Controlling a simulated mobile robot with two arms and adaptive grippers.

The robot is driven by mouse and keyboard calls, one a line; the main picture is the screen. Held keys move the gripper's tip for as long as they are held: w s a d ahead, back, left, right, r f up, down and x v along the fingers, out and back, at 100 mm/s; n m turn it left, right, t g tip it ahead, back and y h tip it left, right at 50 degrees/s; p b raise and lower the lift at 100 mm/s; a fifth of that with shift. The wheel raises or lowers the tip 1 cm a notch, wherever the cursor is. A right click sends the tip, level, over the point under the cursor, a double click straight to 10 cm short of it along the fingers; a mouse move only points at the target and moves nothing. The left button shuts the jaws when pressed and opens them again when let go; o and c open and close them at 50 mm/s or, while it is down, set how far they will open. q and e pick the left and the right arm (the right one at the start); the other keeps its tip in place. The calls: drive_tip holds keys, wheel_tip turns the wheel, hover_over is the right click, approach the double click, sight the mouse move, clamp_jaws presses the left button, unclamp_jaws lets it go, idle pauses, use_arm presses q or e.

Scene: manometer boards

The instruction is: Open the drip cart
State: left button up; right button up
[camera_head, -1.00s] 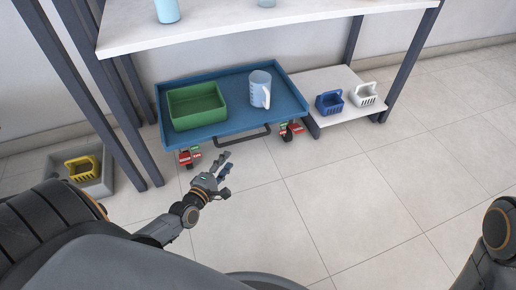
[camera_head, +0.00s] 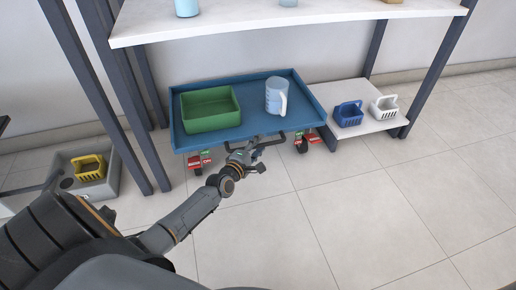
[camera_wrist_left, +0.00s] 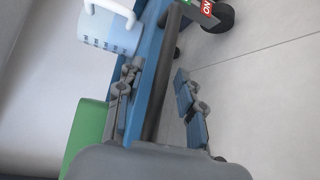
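The drip cart is a low blue tray cart (camera_head: 249,127) under a white shelf, with a dark bar handle (camera_head: 270,139) along its front edge. My left gripper (camera_head: 256,160) is at this handle. In the left wrist view the handle (camera_wrist_left: 166,70) passes between the parted fingers of the left gripper (camera_wrist_left: 157,97), with a visible gap on the right finger's side. The caster brakes at the front carry red and green pedals, one pair on the left (camera_head: 199,161) and one on the right (camera_head: 307,139). My right gripper is out of view.
On the cart stand a green bin (camera_head: 210,121) and a clear measuring jug (camera_head: 275,96). To the right, a low white shelf (camera_head: 365,127) holds blue (camera_head: 348,114) and white (camera_head: 384,107) baskets. A yellow basket (camera_head: 88,167) sits in a grey tray at left. The floor in front is clear.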

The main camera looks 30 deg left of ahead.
use_arm(q)
clamp_jaws()
drive_tip(key=shift+d, duration=0.1)
